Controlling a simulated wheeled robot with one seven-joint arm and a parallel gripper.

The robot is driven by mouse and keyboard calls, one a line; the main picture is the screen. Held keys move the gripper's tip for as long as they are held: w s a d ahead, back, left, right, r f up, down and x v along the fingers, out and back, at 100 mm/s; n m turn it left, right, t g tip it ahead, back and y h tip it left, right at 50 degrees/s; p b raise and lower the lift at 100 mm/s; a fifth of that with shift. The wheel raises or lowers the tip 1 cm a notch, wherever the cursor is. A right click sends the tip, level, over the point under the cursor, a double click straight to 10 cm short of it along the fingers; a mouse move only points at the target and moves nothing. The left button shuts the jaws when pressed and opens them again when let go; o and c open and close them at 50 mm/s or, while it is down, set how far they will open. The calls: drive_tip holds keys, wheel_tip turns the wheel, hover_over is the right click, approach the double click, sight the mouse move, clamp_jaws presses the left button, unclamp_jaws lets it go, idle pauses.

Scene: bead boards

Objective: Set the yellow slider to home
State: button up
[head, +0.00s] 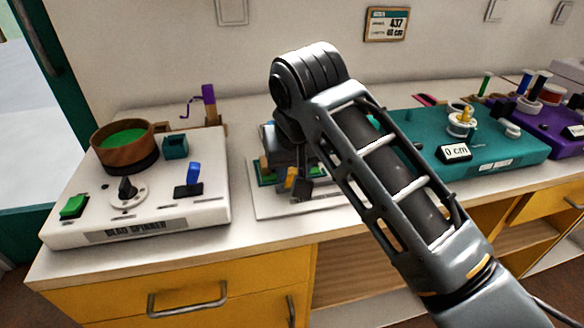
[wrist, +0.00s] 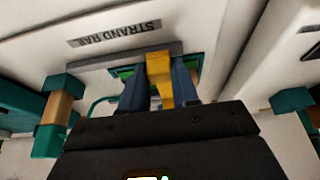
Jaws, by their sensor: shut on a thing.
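The yellow slider (wrist: 160,72) shows in the wrist view at upper centre, upside down in front of the label "STRAND RAIL". My gripper (wrist: 160,92) is shut on it, with one blue-grey finger on each side. A grey bar runs behind the slider along the board's green part. In the head view a small yellow piece, seemingly the slider (head: 290,178), shows beside my gripper (head: 299,183) at the white strand rail board (head: 270,209). My arm hides much of that board, and the slider's home mark cannot be made out.
A white bead spinner board (head: 200,218) with a brown bowl (head: 125,150) stands to the left. A teal board (head: 500,150) with a "0 cm" display stands to the right, and a purple board (head: 560,135) beyond it. A purple post (head: 209,104) stands behind.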

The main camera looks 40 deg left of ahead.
clamp_jaws()
drive_tip(key=w+d+p, duration=0.2)
drive_tip(key=w+d, duration=0.1)
drive_tip(key=w+d+p, duration=0.3)
drive_tip(key=w, duration=0.1)
drive_tip(key=shift+w+d+r, duration=0.1)
drive_tip(key=shift+w+d, duration=0.1)
drive_tip(key=shift+w, duration=0.05)
drive_tip(key=shift+w+d, duration=0.2)
drive_tip(key=shift+w, duration=0.05)
drive_tip(key=o, duration=0.7)
unclamp_jaws()
